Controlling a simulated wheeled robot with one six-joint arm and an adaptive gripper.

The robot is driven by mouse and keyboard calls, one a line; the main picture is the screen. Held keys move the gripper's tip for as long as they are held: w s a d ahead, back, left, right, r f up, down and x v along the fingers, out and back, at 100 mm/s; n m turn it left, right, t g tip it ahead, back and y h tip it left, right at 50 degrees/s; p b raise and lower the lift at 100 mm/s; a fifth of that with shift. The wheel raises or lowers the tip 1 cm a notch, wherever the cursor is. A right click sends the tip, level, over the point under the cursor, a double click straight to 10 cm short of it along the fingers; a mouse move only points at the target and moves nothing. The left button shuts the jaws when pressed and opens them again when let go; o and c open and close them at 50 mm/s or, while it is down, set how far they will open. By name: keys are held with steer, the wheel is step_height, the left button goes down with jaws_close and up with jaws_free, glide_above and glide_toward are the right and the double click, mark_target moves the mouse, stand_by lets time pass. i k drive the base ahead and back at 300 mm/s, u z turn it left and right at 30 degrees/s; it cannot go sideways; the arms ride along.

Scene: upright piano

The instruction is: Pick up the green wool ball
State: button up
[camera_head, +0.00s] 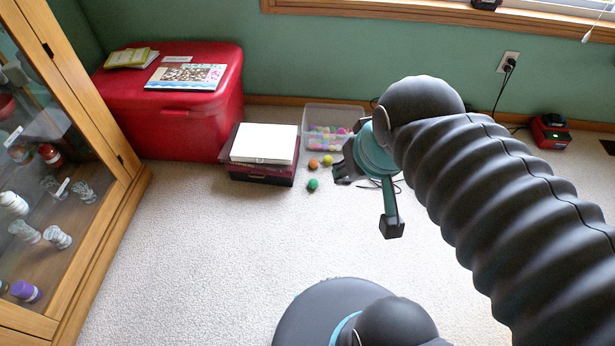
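My arm comes in from the right and hides part of the carpet. The gripper's exact height above the carpet is hard to tell.
A clear bin (347,116) of colourful balls stands by the wall. The dark red box (264,175) carries a white item (264,143). A red chest (185,125) and a glass cabinet (105,235) stand at left. The front carpet (200,250) is clear.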

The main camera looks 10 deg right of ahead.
mark_target(313, 183)
steer(key=u, duration=2)
steer(key=i, duration=1.35)
steer(key=z, duration=3.75)
